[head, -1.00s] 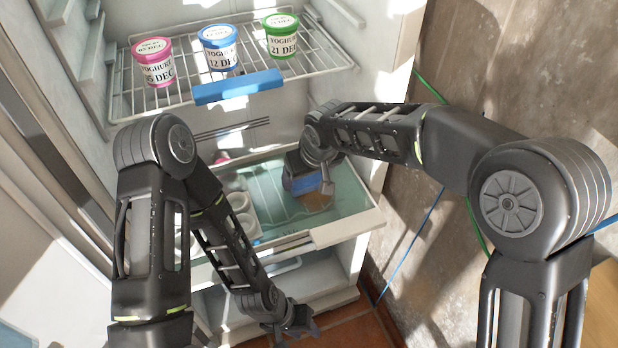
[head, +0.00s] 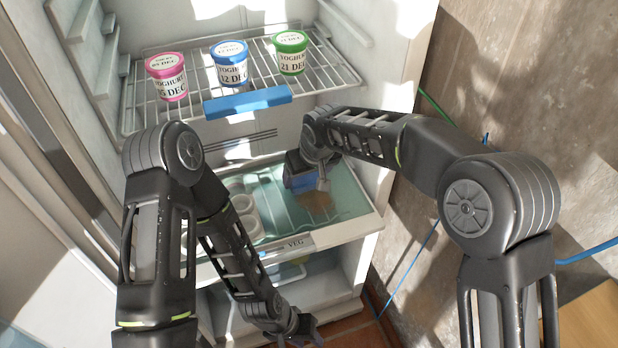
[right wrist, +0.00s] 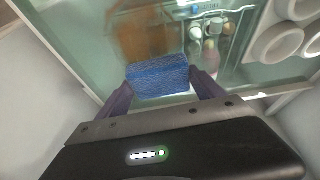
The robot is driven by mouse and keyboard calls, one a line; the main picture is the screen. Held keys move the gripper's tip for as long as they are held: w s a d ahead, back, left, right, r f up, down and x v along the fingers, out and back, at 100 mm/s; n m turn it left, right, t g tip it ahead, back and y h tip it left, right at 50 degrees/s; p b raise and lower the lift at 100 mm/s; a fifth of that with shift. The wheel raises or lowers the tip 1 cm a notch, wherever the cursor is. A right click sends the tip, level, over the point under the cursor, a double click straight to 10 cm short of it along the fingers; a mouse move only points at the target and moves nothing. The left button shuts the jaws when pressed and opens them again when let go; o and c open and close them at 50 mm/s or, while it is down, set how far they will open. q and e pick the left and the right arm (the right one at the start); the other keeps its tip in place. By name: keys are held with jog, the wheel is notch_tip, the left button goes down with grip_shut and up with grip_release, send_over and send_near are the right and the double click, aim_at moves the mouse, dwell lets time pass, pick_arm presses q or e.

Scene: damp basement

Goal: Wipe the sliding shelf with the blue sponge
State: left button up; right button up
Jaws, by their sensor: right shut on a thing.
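The sliding shelf (head: 350,222) is a greenish glass shelf low in the fridge, with a pale front edge. A brown stain (head: 316,204) lies on its right part, and it also shows in the right wrist view (right wrist: 140,38). My right gripper (head: 308,184) is shut on the blue sponge (right wrist: 158,78) and holds it over the shelf beside the stain. I cannot tell whether the sponge touches the glass. My left gripper (head: 302,338) is low in front of the fridge, empty, its fingers apart and partly cut off by the picture's edge.
White cups (head: 240,205) stand at the shelf's left. Pink (head: 167,82), blue (head: 231,70) and green (head: 291,58) yoghurt tubs stand on the wire rack (head: 190,112) above, which has a blue front strip (head: 247,101). A drawer labelled VEG (head: 295,244) is below. A wall is at right.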

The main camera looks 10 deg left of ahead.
jog(key=shift+w+a, duration=0.15)
jog(key=shift+w, duration=0.15)
jog(key=shift+w, duration=0.15)
dwell(0.3)
jog(key=shift+s+d+f+b, duration=0.1)
jog(key=shift+s+d+b, duration=0.55)
jog(key=shift+s, duration=0.1)
jog(key=shift+s+d+b, duration=0.35)
jog(key=shift+s+d, duration=0.1)
jog(key=shift+s, duration=0.35)
